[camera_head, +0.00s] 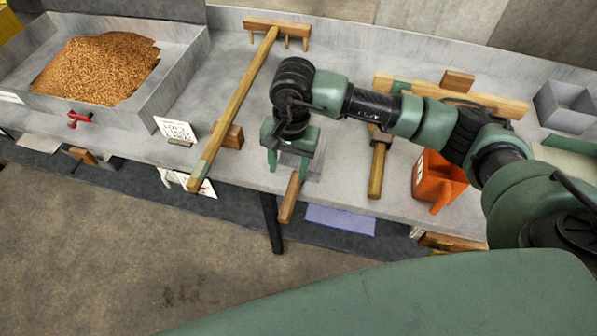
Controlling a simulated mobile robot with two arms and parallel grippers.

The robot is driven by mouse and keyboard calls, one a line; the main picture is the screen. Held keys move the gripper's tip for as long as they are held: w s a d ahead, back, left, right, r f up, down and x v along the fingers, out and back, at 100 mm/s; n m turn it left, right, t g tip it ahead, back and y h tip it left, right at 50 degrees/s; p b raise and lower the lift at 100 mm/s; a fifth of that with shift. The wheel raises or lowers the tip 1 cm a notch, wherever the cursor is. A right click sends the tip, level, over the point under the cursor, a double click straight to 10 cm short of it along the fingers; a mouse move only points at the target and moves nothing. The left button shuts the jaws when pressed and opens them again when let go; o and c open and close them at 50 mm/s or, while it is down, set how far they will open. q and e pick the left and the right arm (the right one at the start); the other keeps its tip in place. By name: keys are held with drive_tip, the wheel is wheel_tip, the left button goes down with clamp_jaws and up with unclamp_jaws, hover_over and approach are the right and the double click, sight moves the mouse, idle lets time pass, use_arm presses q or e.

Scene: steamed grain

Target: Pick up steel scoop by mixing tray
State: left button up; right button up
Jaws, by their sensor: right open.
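The steel scoop shows mainly as a wooden handle (290,198) that points toward the front edge of the bench. Its metal part is mostly hidden under my right gripper. My right gripper (287,166) is open and points down over the scoop, with its fingers near the upper end of the handle. I cannot tell whether they touch it. The grey mixing tray (182,77) stands at the left and holds a heap of brown grain (98,68). My left gripper is not in view.
A long wooden rake (240,92) lies between the tray and my right gripper, resting on a wooden block (230,136). Right of the gripper are a wooden-handled tool (377,170), an orange container (437,178) and a grey box (565,106). A small sign (176,129) stands by the tray.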

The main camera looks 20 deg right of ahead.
sight(294, 182)
drive_tip(key=shift+w+d+h, duration=0.25)
drive_tip(key=shift+d+h, duration=0.15)
drive_tip(key=shift+d, duration=0.5)
drive_tip(key=shift+d+f, duration=0.15)
drive_tip(key=shift+f, duration=0.25)
drive_tip(key=f, duration=0.1)
drive_tip(key=f+p, duration=0.1)
drive_tip(key=f, duration=0.1)
drive_tip(key=f+p, duration=0.1)
drive_tip(key=f, duration=0.1)
drive_tip(key=shift+s+a+f, duration=0.25)
drive_tip(key=shift+s+a, duration=0.1)
drive_tip(key=shift+f, duration=0.65)
clamp_jaws()
drive_tip(key=shift+w, duration=0.1)
